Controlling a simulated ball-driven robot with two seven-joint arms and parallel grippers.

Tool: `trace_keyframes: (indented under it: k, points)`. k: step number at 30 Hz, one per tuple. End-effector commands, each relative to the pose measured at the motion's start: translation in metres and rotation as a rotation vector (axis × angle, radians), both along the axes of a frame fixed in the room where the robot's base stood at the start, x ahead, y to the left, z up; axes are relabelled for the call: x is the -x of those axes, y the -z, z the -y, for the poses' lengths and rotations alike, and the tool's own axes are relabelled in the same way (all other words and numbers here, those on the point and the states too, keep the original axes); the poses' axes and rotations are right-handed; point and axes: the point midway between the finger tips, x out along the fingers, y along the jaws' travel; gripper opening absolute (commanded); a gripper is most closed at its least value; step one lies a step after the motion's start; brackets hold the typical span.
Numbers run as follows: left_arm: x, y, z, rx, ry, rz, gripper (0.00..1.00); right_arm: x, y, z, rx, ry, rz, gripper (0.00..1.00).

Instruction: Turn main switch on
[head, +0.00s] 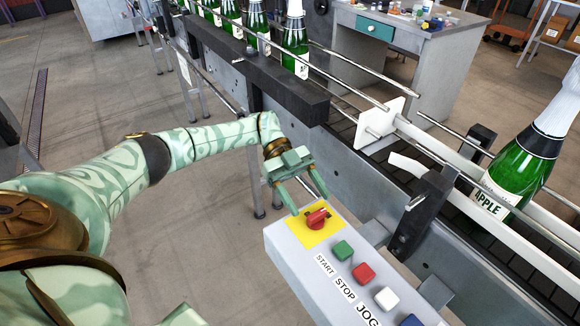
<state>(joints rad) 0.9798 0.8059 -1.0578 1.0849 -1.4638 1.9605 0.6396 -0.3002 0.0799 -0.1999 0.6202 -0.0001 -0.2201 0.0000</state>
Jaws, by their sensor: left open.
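The main switch (317,219) is a red rotary knob on a yellow square plate (304,237) at the far left end of a grey control box (292,267). My left gripper (308,204) is open, with its two fingers pointing down at the knob. One fingertip is on the left of the knob and the other is close to its upper right. I cannot tell whether the fingers touch it. My right gripper is not in view.
Green, red, white and blue buttons (343,250) line the box beside the switch, with START, STOP and JOG labels. A conveyor with rails (420,138) runs behind, carrying green bottles (294,45). A large bottle (520,165) stands at right. Open floor lies left.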

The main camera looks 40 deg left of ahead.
Motion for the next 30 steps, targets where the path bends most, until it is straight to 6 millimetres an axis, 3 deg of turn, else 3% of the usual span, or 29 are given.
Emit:
trace_keyframes:
  k: [6, 12, 18, 30]
  points:
    - [-0.021, -0.017, -0.054, -0.003, -0.004, -0.002, 0.65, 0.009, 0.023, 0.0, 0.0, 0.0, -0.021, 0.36]
    - [-0.034, -0.032, -0.088, -0.002, -0.002, -0.003, 0.65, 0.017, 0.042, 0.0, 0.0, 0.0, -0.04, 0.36]
    - [-0.038, -0.043, -0.101, 0.0, -0.001, -0.002, 0.65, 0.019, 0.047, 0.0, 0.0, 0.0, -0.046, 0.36]
    - [-0.037, -0.045, -0.102, 0.001, 0.0, 0.0, 0.65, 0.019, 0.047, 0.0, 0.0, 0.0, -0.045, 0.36]
